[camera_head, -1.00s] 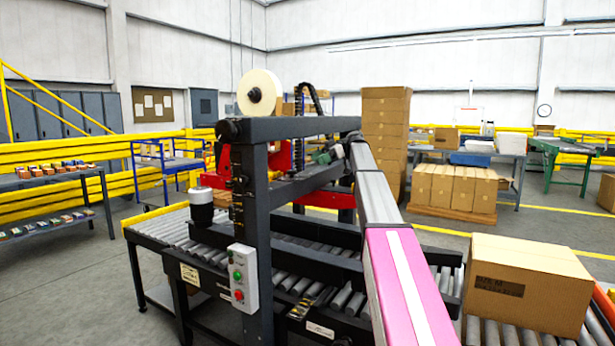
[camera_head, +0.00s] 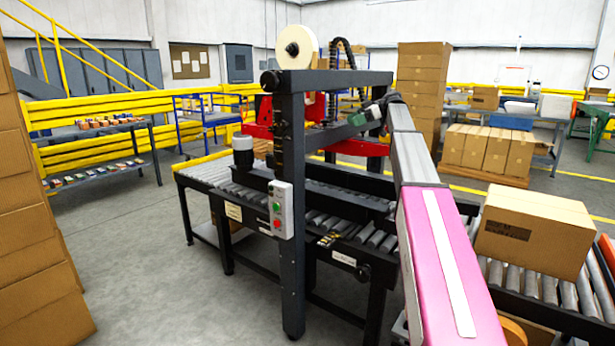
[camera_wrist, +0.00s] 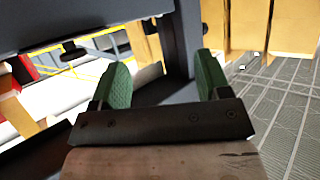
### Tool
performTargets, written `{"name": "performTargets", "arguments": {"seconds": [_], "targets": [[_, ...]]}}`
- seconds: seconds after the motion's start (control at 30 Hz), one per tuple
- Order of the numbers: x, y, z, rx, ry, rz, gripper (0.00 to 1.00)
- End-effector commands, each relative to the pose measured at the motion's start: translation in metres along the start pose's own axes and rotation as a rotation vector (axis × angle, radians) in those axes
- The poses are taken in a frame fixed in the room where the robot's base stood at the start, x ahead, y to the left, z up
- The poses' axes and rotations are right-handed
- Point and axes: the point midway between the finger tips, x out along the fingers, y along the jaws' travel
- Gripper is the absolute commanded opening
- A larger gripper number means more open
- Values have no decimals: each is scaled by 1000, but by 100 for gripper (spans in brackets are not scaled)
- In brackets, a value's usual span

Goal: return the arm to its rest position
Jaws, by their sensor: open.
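My gripper (camera_wrist: 163,72) is open in the wrist view, its two green fingers apart with nothing held between them. A dark upright post stands behind the fingers there. In the head view my grey and pink arm reaches from the lower right toward the case sealer (camera_head: 335,80). My gripper (camera_head: 366,115) shows small and green at the arm's far end, close to the machine's top beam. I cannot tell whether it touches the beam.
A cardboard box (camera_head: 533,230) sits on the roller conveyor right of my arm. A tall box stack (camera_head: 35,230) stands close at the left edge. A control box (camera_head: 281,210) is on the machine's front post. Grey floor (camera_head: 170,270) lies clear between stack and machine.

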Motion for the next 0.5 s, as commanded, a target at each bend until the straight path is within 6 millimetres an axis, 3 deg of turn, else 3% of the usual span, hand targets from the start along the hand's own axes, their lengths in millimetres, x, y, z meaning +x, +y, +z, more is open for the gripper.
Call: {"name": "performTargets", "arguments": {"seconds": [0.27, 0.5], "targets": [[33, -12, 43, 143, -52, 33, 70], [77, -32, 107, 348, -133, 89, 70]]}}
